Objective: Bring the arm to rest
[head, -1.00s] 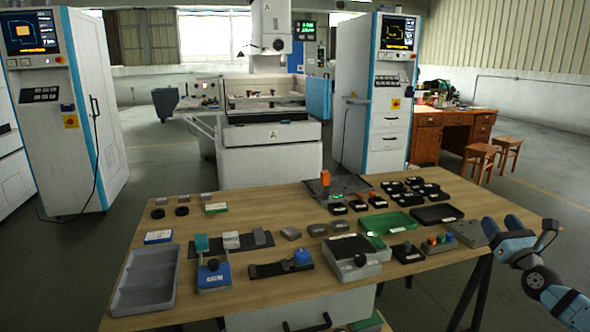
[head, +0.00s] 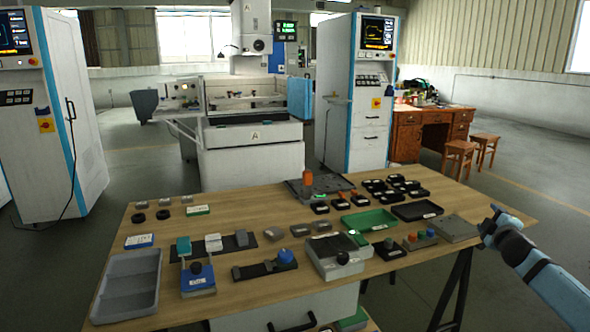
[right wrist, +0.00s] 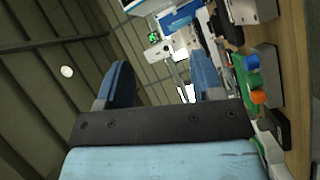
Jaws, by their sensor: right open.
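My right gripper (head: 489,222) is at the right end of the wooden table in the head view, beside a flat grey plate. Its arm comes in from the lower right. In the right wrist view its two blue fingers (right wrist: 160,88) stand apart with nothing between them. The table and several coloured parts show sideways at the right of that view. My left gripper is not in view.
The wooden table (head: 240,297) holds a grey tray (head: 128,285), a green tray (head: 369,220), a black tray (head: 417,210), a grey plate (head: 455,228) and several small fixtures. A wooden desk (head: 430,130) and stools stand behind. Floor right of the table is free.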

